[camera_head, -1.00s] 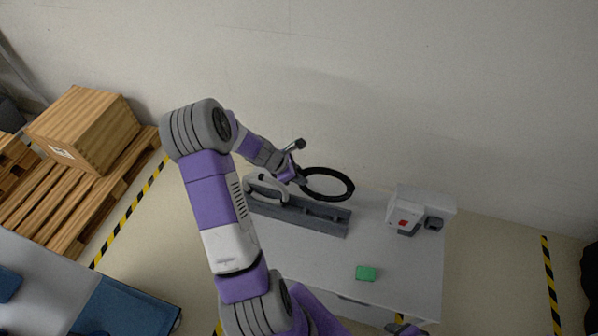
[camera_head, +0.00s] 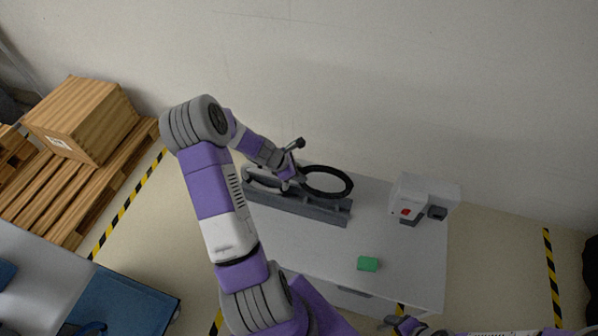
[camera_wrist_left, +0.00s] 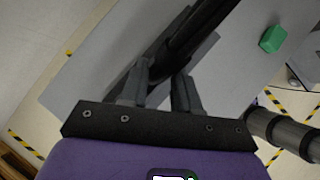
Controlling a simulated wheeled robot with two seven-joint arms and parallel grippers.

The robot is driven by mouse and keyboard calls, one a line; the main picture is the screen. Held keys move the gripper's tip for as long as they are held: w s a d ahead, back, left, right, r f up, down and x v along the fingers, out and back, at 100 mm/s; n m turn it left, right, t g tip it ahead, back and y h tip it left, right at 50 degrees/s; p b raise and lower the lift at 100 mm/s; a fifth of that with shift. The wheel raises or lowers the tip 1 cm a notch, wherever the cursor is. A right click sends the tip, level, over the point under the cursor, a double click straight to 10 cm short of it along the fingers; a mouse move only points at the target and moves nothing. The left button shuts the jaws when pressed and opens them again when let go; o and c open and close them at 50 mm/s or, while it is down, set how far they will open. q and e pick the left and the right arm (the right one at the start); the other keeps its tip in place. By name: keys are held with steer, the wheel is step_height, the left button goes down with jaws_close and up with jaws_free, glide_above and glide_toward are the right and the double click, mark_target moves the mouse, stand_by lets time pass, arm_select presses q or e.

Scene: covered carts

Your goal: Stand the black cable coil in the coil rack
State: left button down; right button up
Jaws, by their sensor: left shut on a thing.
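The black cable coil (camera_head: 349,178) is a dark ring at the back of the white cart, in the head view. My left gripper (camera_head: 298,177) is shut on its left side. The wrist view shows the coil (camera_wrist_left: 190,40) between the two fingers (camera_wrist_left: 163,88). The grey coil rack (camera_head: 318,211) is a long slotted block just below and in front of the coil. I cannot tell whether the coil touches it. My right gripper (camera_head: 400,324) shows only partly at the bottom edge.
A green block (camera_head: 367,264) lies on the front of the cart top (camera_head: 300,245). A white device (camera_head: 424,196) with a red button stands at the back right. The wall is close behind. A pallet with a wooden box (camera_head: 82,118) is at the left.

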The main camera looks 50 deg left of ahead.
arm_select(q)
steer(key=shift+s+f+b, duration=0.1)
steer(key=shift+f+b, duration=0.3)
steer(key=shift+f, duration=0.15)
steer(key=shift+w+f+b, duration=0.2)
steer(key=shift+f+b, duration=0.4)
steer(key=shift+f, duration=0.25)
steer(key=shift+s+f+b, duration=0.1)
steer(key=shift+f+b, duration=1.2)
steer(key=shift+b, duration=0.05)
steer(key=c, duration=0.8)
jaws_free()
steer(key=shift+o, duration=0.2)
steer(key=shift+f, duration=0.1)
